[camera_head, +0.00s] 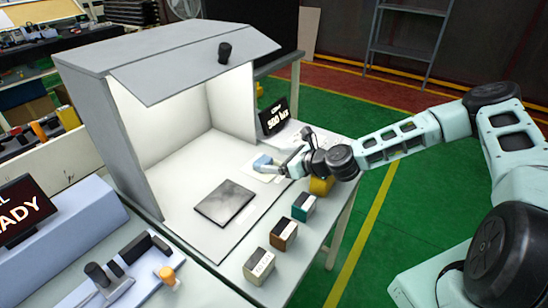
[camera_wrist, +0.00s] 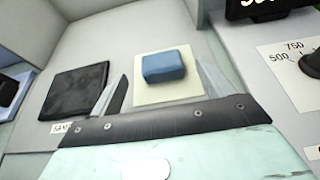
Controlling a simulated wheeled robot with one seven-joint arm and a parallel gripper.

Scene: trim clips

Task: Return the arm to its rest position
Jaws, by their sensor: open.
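My gripper (camera_wrist: 158,92) is open, with its two fingers apart and nothing between them in the wrist view. In the head view my gripper (camera_head: 284,168) is at the right front of the lit inspection booth, with my arm reaching in from the right. A blue block (camera_wrist: 163,67) rests on a pale square pad (camera_wrist: 195,88) just beyond the fingertips. The blue block (camera_head: 262,162) also shows in the head view beside the gripper. I cannot tell from the head view whether they touch.
A dark square plate (camera_head: 224,202) lies on the booth floor. Several small boxes, including one with a teal side (camera_head: 304,206), stand along the table's front right. A "500 lux" display (camera_head: 273,118) stands behind my gripper. Green floor is open on the right.

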